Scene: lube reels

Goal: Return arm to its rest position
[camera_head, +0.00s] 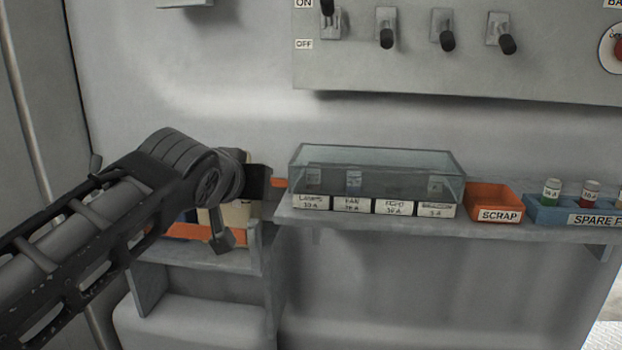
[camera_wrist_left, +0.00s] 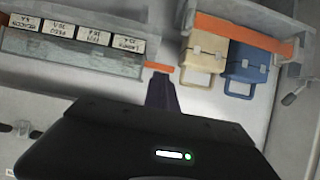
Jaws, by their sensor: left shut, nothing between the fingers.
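My left arm comes in from the left in the head view. Its gripper (camera_head: 262,181) is just left of the clear-covered fuse box (camera_head: 375,163), in front of the wall and the lower shelf. In the left wrist view the gripper's dark fingers (camera_wrist_left: 161,92) are together and hold nothing. They point toward an orange strip (camera_wrist_left: 158,69) between the fuse box and the shelf. My right gripper is in neither view.
The fuse box stands on a ledge, with an orange SCRAP bin (camera_head: 493,202) and a blue SPARE tray (camera_head: 570,212) to its right. A beige case (camera_wrist_left: 203,57) and a blue case (camera_wrist_left: 246,68) sit on the shelf. Switches (camera_head: 447,40) line the panel above.

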